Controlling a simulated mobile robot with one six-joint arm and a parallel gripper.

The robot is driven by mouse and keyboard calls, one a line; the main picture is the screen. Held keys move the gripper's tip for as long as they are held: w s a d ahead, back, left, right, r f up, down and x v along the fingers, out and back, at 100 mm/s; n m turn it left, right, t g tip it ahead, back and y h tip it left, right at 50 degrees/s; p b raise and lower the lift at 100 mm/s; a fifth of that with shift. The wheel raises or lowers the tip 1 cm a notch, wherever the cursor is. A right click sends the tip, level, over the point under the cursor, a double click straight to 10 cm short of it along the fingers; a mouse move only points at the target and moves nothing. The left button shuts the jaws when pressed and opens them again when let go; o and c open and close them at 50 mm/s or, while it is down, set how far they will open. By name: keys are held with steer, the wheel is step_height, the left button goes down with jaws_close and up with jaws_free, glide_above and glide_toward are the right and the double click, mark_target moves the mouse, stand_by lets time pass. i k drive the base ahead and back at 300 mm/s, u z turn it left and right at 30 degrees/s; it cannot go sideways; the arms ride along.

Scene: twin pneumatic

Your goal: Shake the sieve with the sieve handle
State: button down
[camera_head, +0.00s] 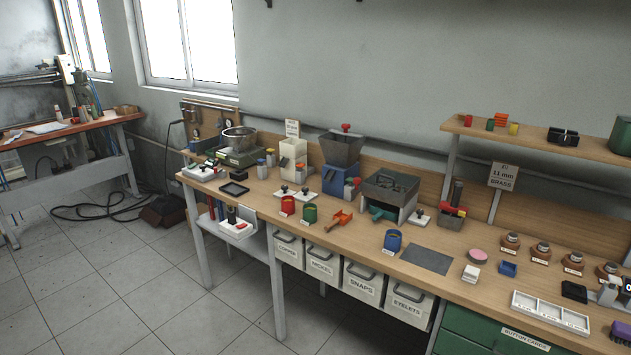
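A grey box-like unit with an open dark top (391,182) stands on the long wooden workbench (330,235), right of centre; it looks like the sieve. A teal-green part (377,213) sticks out low at its front left; I cannot tell whether this is the sieve handle or a chute. A small white base with a dark lever (420,219) stands just right of the unit. My gripper is not in view, and nothing is seen touching the unit.
A blue machine with a dark hopper (341,150) stands left of the unit. An orange scoop (339,219), a blue cup (392,241) and a dark mat (427,258) lie in front. Labelled bins (362,280) hang below the bench.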

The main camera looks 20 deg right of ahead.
mark_target(357, 180)
steer(key=u, duration=0.75)
steer(key=i, duration=1.3)
steer(key=u, duration=0.2)
